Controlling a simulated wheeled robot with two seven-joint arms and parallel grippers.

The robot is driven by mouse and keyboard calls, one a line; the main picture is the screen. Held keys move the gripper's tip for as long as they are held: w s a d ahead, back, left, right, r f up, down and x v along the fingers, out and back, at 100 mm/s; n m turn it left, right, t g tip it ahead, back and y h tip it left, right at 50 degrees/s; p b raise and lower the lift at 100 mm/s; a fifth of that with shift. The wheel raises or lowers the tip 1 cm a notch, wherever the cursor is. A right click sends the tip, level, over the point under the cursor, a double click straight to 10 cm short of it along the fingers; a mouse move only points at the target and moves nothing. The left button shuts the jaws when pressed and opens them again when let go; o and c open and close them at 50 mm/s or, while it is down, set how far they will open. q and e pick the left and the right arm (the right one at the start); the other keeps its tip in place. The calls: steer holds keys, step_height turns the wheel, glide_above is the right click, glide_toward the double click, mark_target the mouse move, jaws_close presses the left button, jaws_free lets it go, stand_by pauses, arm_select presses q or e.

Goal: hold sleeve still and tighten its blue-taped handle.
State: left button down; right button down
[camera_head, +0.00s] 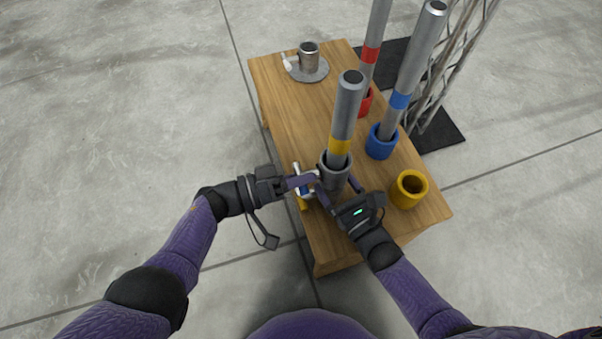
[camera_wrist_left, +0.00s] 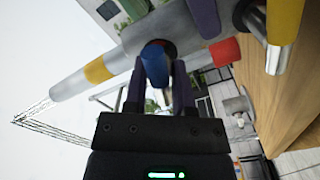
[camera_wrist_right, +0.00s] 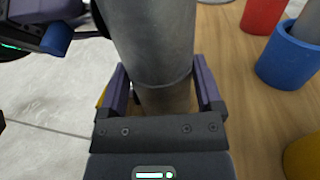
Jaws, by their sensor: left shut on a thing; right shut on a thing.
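The grey sleeve (camera_head: 334,172) stands upright at the table's near edge, with a yellow-banded pole (camera_head: 347,110) rising from it. Its blue-taped handle (camera_head: 304,190) sticks out on the left side; the tape also shows in the left wrist view (camera_wrist_left: 155,63). A second, yellow-taped handle (camera_wrist_left: 284,22) is beside it. My left gripper (camera_head: 312,178) is shut on the blue-taped handle. My right gripper (camera_head: 340,190) is shut around the sleeve from the near right; in the right wrist view the sleeve (camera_wrist_right: 157,50) fills the space between its fingers.
A yellow cup (camera_head: 409,188) stands close right of my right gripper. A blue cup (camera_head: 381,142) and a red cup (camera_head: 365,101) hold banded poles behind. A flanged metal piece (camera_head: 308,62) sits at the table's far end. The wooden table (camera_head: 290,110) is clear at left.

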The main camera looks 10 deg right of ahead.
arm_select(q)
steer(key=m, duration=0.3)
steer(key=shift+a+m, duration=0.1)
steer(key=shift+m, duration=0.3)
steer(key=m, duration=0.4)
steer(key=shift+m, duration=0.3)
steer(key=m, duration=0.3)
steer(key=shift+w+m, duration=0.1)
steer(key=shift+m, duration=0.2)
steer(key=m, duration=0.4)
steer(key=shift+m, duration=0.3)
steer(key=m, duration=0.3)
steer(key=shift+m, duration=0.3)
steer(key=m, duration=0.4)
steer(key=shift+m, duration=0.3)
steer(key=m, duration=0.4)
steer(key=shift+m, duration=2.1)
